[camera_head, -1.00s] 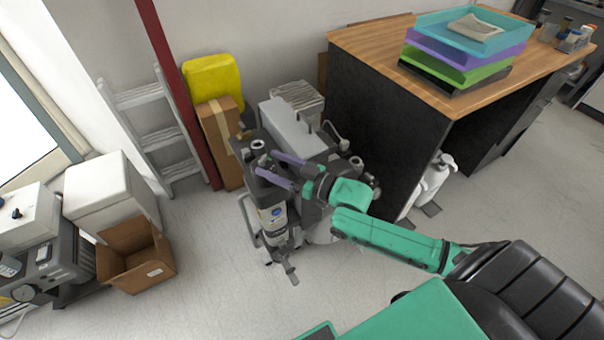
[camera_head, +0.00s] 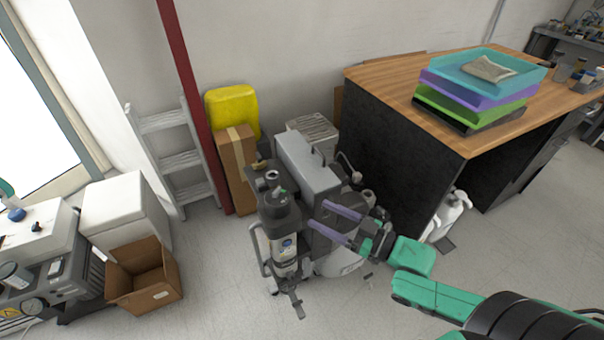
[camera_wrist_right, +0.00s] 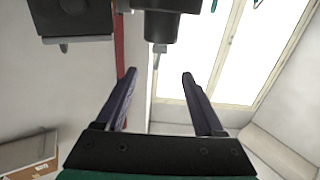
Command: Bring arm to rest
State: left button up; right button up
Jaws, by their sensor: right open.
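My right gripper (camera_head: 334,221) has purple fingers and a green arm reaching in from the lower right in the head view. It is open and empty, with its fingers over the right side of the grey dental compressor (camera_head: 310,165). In the right wrist view the two fingers (camera_wrist_right: 158,92) stand apart with nothing between them. A dark part with a cylinder hangs at the top of that view, apart from the fingertips. I cannot tell whether the gripper touches the compressor.
A wooden-topped desk (camera_head: 400,75) with stacked trays (camera_head: 470,105) stands right of the compressor. A ladder (camera_head: 170,160), tall carton (camera_head: 236,165) and yellow container (camera_head: 233,108) stand behind on the left. An open cardboard box (camera_head: 145,290) is at lower left. Floor between box and compressor is clear.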

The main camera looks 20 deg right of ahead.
jog(key=s+d+f+m+g+h+p, duration=0.1)
jog(key=s+d+f+m+g+h, duration=0.15)
jog(key=d+f+h, duration=0.6)
jog(key=s+d+f+m+g+h+p, duration=0.1)
jog(key=s+d+f+p, duration=0.15)
jog(key=d+f, duration=0.75)
jog(key=s+a+f+m+g+h, duration=0.1)
jog(key=s+a+f+g, duration=0.15)
jog(key=s+f, duration=0.35)
jog(key=s+a+f+g, duration=0.2)
jog(key=s+a+f, duration=0.15)
jog(key=f, duration=0.55)
jog(key=s+a+f+g, duration=0.3)
jog(key=s+a+f, duration=0.1)
jog(key=s, duration=0.4)
jog(key=s+a+f+g+p, duration=0.1)
jog(key=s+a+f, duration=0.3)
jog(key=s, duration=0.4)
jog(key=shift+s+a+f+g, duration=0.15)
jog(key=shift+a+f+g, duration=0.2)
jog(key=shift+g, duration=0.55)
